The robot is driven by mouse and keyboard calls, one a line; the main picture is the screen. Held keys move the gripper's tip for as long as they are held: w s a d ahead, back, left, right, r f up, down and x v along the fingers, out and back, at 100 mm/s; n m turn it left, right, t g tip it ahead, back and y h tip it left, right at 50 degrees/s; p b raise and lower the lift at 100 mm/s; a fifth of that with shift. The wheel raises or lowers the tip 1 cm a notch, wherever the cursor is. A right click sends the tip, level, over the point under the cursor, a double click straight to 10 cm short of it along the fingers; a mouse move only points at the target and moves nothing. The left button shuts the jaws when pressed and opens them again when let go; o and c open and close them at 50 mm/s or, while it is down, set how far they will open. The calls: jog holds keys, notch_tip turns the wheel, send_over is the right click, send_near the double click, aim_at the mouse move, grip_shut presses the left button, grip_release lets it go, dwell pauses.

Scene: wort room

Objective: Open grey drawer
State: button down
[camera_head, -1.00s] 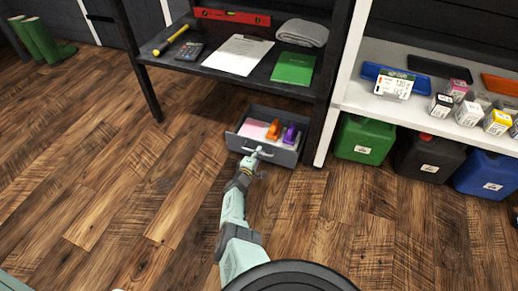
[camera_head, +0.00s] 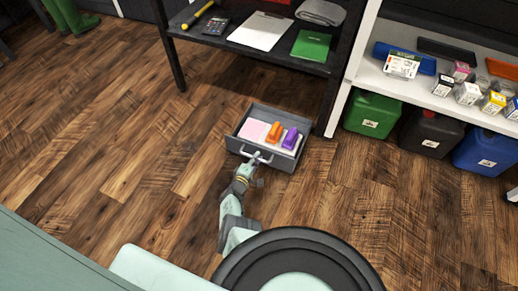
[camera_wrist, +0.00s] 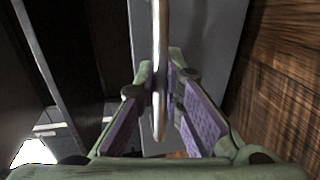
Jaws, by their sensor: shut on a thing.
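The grey drawer (camera_head: 243,146) is pulled out from under the dark shelf unit, well open in the head view. Inside it are a pink and white pad (camera_head: 254,131), an orange item (camera_head: 274,132) and a purple item (camera_head: 290,138). My gripper (camera_head: 256,158) is at the drawer's front, on its metal handle. In the wrist view the handle (camera_wrist: 160,60) runs between the purple-padded fingers of my gripper (camera_wrist: 160,105), which are shut on it. The grey drawer front (camera_wrist: 205,35) shows behind the handle.
The dark shelf above holds a clipboard (camera_head: 260,31), a green book (camera_head: 310,45) and a grey cloth (camera_head: 320,12). Green (camera_head: 371,114), black (camera_head: 431,132) and blue (camera_head: 485,152) canisters stand under the white shelf at right. The wooden floor (camera_head: 140,140) at left is clear.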

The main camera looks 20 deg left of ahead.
jog(key=shift+s, duration=0.45)
jog(key=c, duration=1.7)
grip_release()
jog(key=shift+s, duration=0.1)
